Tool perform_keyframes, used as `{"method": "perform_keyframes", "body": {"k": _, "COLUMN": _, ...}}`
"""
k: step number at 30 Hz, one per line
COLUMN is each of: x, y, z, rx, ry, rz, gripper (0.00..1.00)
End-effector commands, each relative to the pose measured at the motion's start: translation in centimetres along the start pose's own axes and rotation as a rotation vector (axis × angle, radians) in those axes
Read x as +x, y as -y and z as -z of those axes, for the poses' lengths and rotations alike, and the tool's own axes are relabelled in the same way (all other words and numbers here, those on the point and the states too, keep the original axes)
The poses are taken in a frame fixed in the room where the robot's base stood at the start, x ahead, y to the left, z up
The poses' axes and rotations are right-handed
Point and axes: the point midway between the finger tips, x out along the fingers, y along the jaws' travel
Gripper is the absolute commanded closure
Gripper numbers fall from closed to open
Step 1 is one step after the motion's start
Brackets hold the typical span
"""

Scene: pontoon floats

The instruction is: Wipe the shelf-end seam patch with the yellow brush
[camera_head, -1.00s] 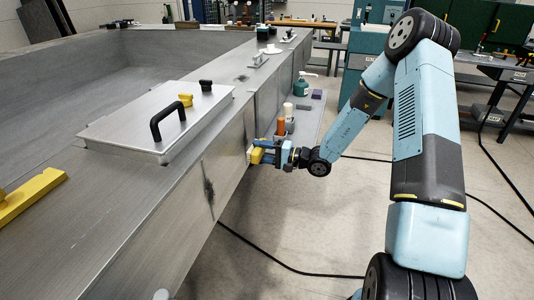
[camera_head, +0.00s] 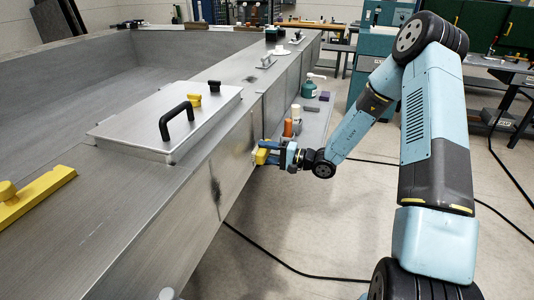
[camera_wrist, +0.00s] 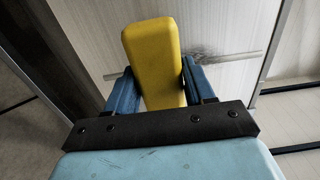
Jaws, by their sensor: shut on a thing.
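My gripper (camera_head: 268,153) is shut on the yellow brush (camera_head: 261,157) and holds it at the pontoon's side wall, by the near end of the side shelf (camera_head: 315,122). In the wrist view the brush (camera_wrist: 152,55) stands between the two blue fingers of my gripper (camera_wrist: 160,88). A dark smudged patch (camera_wrist: 205,53) shows on the metal just right of the brush, along a thin seam line. Part of the patch may be hidden behind the brush. I cannot tell whether the brush touches the wall.
The shelf carries an orange bottle (camera_head: 288,128), a white cylinder (camera_head: 296,112), a green spray bottle (camera_head: 309,89) and a purple block (camera_head: 325,96), close beyond my gripper. Another dark smudge (camera_head: 214,190) marks the wall nearer the camera. A cable (camera_head: 275,260) lies on the open floor.

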Motion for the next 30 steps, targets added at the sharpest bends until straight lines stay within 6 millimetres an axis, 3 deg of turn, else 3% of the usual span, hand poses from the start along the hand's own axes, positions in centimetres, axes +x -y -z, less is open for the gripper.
{"method": "perform_keyframes", "body": {"k": 30, "x": 1.7, "y": 0.0, "z": 0.0, "rx": 0.0, "ry": 0.001, "rz": 0.0, "gripper": 0.71}}
